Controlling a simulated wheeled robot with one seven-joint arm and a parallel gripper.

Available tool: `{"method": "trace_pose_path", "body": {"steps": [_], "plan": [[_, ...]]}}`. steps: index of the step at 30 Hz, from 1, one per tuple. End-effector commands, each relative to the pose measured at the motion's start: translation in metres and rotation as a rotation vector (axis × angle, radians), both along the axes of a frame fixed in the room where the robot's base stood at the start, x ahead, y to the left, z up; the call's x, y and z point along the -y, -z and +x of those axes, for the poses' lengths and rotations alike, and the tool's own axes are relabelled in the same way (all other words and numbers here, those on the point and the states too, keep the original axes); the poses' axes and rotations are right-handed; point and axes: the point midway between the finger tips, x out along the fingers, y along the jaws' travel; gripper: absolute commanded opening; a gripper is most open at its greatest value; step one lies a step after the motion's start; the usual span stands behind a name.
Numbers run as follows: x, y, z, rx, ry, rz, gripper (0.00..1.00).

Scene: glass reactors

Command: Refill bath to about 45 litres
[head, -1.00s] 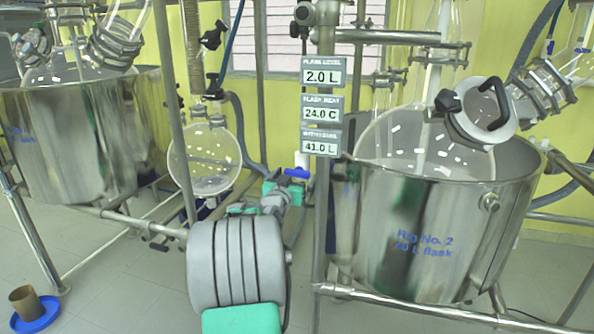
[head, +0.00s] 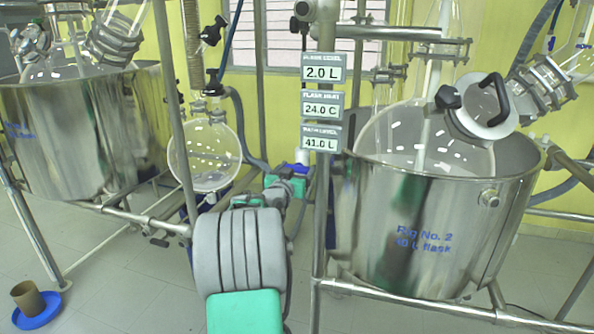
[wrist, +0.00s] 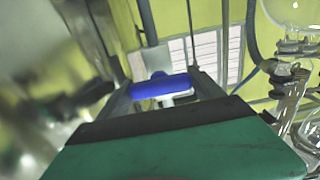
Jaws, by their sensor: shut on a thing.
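The steel bath (head: 440,235) marked "Rig No. 2" stands at the right in the head view, with a large glass flask (head: 395,140) in it. Three displays hang on the post: flask level 2.0 L, flask heat 24.0 C, and the lowest display (head: 320,140), which reads 41.0 L. A blue valve handle (head: 297,169) sits left of the post. My gripper (head: 290,180) is at this handle, partly hidden by my arm. In the wrist view the blue handle (wrist: 162,86) lies crosswise between the fingertips, and my gripper (wrist: 160,88) is shut on it.
A second steel bath (head: 60,140) stands at the left. A round glass flask (head: 205,155) hangs behind my arm. Steel frame rails (head: 400,302) run low in front of the bath. A brown cup (head: 27,297) stands on a blue dish on the floor.

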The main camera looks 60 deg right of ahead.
Motion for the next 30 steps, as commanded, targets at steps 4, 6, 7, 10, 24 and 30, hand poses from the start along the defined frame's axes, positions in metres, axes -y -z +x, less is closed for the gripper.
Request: {"method": "trace_pose_path", "body": {"steps": [4, 6, 7, 10, 24, 30], "plan": [[-0.0001, 0.0002, 0.0, 0.0, 0.0, 0.001, 0.38], [-0.0001, 0.0002, 0.0, 0.0, 0.0, 0.001, 0.36], [-0.0001, 0.0002, 0.0, -0.001, 0.0, 0.001, 0.36], [-0.0001, 0.0005, 0.0, -0.007, 0.0, 0.0, 0.36], [-0.0002, 0.0025, -0.0002, -0.228, 0.0, -0.035, 0.36], [-0.0002, 0.0017, 0.0, -0.41, 0.0, -0.065, 0.36]]}}
